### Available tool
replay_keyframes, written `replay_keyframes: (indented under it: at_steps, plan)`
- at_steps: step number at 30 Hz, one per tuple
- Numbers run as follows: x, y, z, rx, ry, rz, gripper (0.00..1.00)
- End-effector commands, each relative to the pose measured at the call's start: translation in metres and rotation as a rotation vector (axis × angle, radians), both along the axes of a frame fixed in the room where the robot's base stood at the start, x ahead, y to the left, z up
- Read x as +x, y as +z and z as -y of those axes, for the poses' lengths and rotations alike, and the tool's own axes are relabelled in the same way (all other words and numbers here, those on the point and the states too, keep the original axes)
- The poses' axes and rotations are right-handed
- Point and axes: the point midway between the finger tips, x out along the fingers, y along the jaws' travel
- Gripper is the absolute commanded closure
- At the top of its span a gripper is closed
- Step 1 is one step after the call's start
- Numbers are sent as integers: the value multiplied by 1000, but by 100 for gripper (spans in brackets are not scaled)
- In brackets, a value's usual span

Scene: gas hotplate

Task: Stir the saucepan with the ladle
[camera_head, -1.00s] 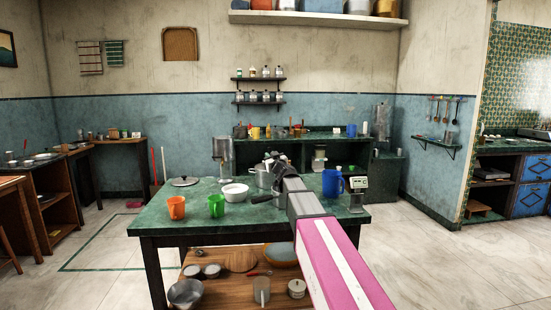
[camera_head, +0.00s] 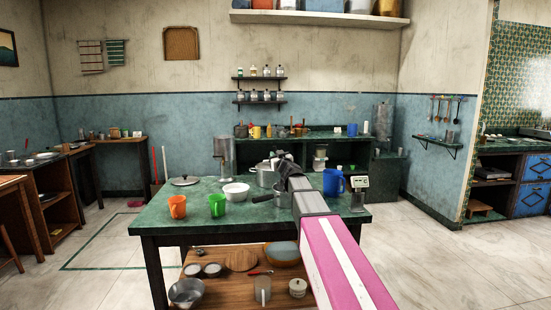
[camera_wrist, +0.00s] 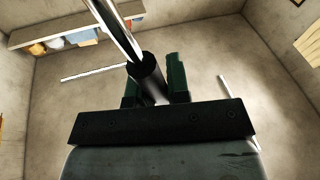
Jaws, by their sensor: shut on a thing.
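The ladle shows in the wrist view as a dark handle (camera_wrist: 147,76) with a steel shaft that runs up and out of the top edge; its bowl is not visible there. My gripper (camera_wrist: 155,82) is shut on the dark handle. In the head view my gripper (camera_head: 287,172) is over the back middle of the green table, small and partly hidden by my own arm. Just left of it stands a metal pot (camera_head: 264,178). In front, a saucepan's dark handle (camera_head: 262,198) points left; my arm hides much of its body. I cannot tell whether the ladle is inside it.
On the green table (camera_head: 160,215) stand an orange mug (camera_head: 178,207), a green mug (camera_head: 217,206), a white bowl (camera_head: 235,193), a lid (camera_head: 186,181), a blue jug (camera_head: 333,183) and a scale (camera_head: 359,190). The lower shelf holds pans and boards.

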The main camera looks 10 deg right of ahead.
Motion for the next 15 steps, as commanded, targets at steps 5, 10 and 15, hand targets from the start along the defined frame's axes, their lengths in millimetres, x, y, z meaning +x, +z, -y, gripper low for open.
replay_keyframes:
  at_steps: [5,10,15]
  plan:
    - [0,16,0,-3,0,2,100]
    - [0,31,0,-2,0,2,100]
    - [0,45,0,-2,0,2,100]
